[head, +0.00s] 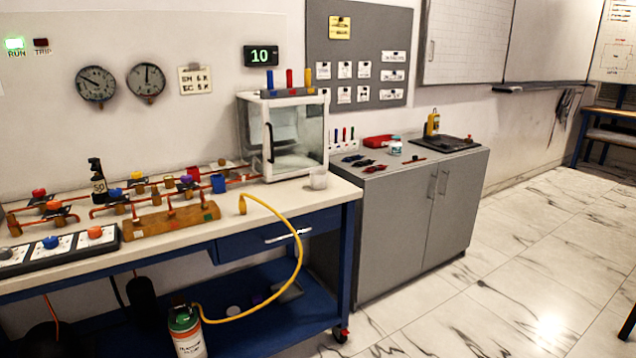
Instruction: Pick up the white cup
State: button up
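A small whitish cup (318,180) stands upright near the right end of the workbench top (345,190). It is just in front of the right side of a clear-walled box (285,140). The cup looks empty, but it is too small to tell. A blue cup-like thing (218,183) stands further left, among the pipes. A small white container with a blue band (396,149) stands on the grey cabinet. My gripper is not in view.
A yellow hose (300,245) loops from the bench top down to a green and white cylinder (187,330). Copper pipes with colored valves (130,190) fill the bench's left part. The grey cabinet (420,210) stands to the right. Marble floor (500,290) is clear in front of it.

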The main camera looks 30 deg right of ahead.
aim_at(318, 178)
jog(key=i+l+z, duration=0.1)
jog(key=z, duration=0.35)
jog(key=i+z, duration=0.45)
jog(key=k, duration=0.1)
